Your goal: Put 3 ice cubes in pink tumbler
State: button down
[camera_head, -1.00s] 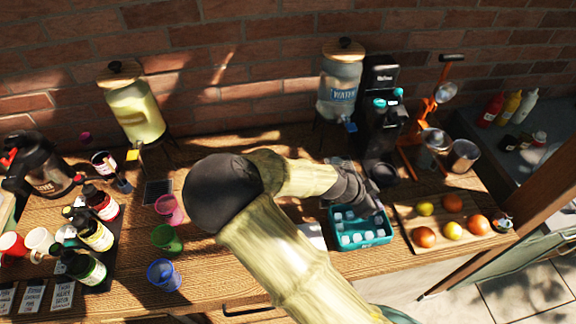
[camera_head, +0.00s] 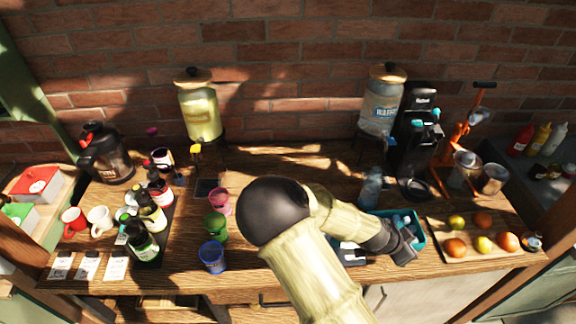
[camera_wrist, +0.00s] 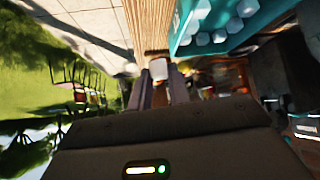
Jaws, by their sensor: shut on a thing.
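My gripper (camera_wrist: 159,82) is shut on a whitish ice cube (camera_wrist: 158,69), seen between the fingertips in the wrist view. In the head view my gripper (camera_head: 406,248) is at the front of the teal ice tray (camera_head: 419,240), partly covering it. The tray also shows in the wrist view (camera_wrist: 182,24), with several ice cubes (camera_wrist: 219,35) inside. The pink tumbler (camera_head: 219,202) stands upright on the table, well left of my gripper, behind the green tumbler (camera_head: 215,227). I cannot tell what is inside the pink tumbler.
A blue tumbler (camera_head: 212,257) stands in front of the green one. Bottles (camera_head: 142,243) stand further left. A cutting board (camera_head: 437,228) with fruit is right of the tray. A water dispenser (camera_head: 381,105) and black machine (camera_head: 413,145) stand behind.

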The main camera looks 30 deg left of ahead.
jog(key=d+f, duration=0.1)
jog(key=d+f+n+y, duration=0.1)
jog(key=shift+w+d+t, duration=0.3)
jog(key=shift+w, duration=0.05)
jog(key=d+f+n+y, duration=0.1)
jog(key=d+n, duration=0.1)
jog(key=w+d+f+n+t+y, duration=0.1)
jog(key=d+n, duration=0.1)
jog(key=d, duration=0.1)
jog(key=w+d+f+n+y, duration=0.1)
jog(key=d+f+y, duration=0.1)
jog(key=shift+w+d+f+n+t, duration=0.1)
jog(key=shift+w+d+n+t, duration=0.1)
jog(key=shift+w+n+t, duration=0.15)
jog(key=shift+d+n+y, duration=0.5)
jog(key=shift+n, duration=0.25)
jog(key=shift+w, duration=0.1)
